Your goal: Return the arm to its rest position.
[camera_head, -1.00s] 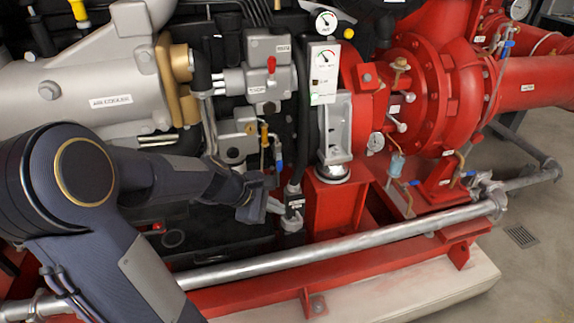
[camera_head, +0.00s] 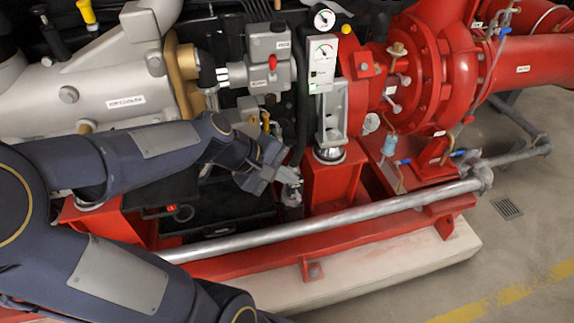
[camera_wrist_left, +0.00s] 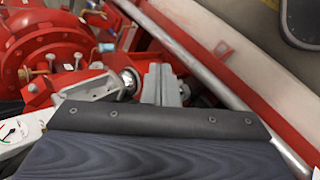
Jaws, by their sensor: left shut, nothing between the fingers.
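My left arm comes in from the left in the head view, bent, with its forearm reaching across the front of the pump set. My left gripper (camera_head: 274,176) is shut and empty. It is in front of the black hose and just left of the red pedestal (camera_head: 332,186); whether it touches anything there I cannot tell. In the left wrist view the two grey fingers (camera_wrist_left: 161,84) are together, with nothing between them. My right gripper is in neither view.
The grey pipe rail (camera_head: 330,226) runs along the red base frame, below the gripper. The gauge panel (camera_head: 321,64) and red pump casing (camera_head: 421,80) stand behind and to the right. Open floor (camera_head: 515,255) lies at lower right.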

